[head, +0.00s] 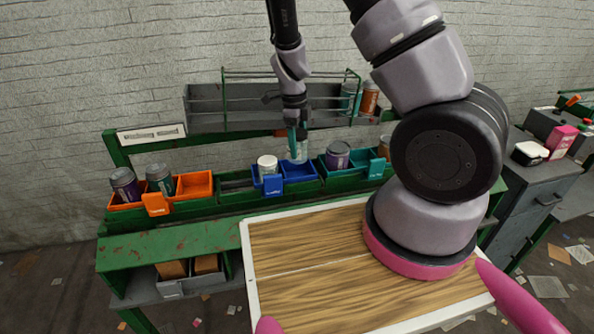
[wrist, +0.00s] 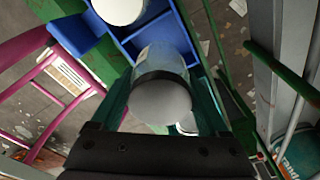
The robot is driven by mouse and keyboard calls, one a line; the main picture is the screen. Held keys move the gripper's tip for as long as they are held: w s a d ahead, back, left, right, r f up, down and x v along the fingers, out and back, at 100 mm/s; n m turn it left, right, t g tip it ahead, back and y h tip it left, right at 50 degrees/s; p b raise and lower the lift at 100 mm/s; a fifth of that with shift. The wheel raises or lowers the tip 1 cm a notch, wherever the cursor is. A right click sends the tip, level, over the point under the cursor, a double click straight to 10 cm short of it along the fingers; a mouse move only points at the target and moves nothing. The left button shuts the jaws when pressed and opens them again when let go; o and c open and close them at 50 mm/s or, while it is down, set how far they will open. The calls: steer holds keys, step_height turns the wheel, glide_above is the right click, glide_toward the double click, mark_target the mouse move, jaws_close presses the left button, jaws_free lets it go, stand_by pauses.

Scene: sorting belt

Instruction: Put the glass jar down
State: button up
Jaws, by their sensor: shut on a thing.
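The glass jar (head: 299,153), pale and see-through with a grey lid, is held upright between the teal fingers of my gripper (head: 297,138). It is over the right compartment of the blue bin (head: 272,186); I cannot tell whether its base touches the bin. In the wrist view the glass jar (wrist: 162,62) is between the two fingers of my gripper (wrist: 160,80), its grey lid towards the camera. The blue bin (wrist: 92,58) lies just beyond it. A white-lidded jar (head: 267,164) stands in the bin's left compartment.
An orange bin (head: 155,204) with two dark jars is at the left. A teal bin (head: 377,169) with a purple jar (head: 338,155) is close at the right. A wire-railed shelf (head: 215,108) stands behind. The wooden board (head: 310,260) in front is bare.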

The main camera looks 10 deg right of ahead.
step_height(320, 180, down, 8)
steer(key=shift+r, duration=0.1)
stand_by(0.4)
steer(key=o, duration=1.2)
steer(key=shift+f, duration=0.2)
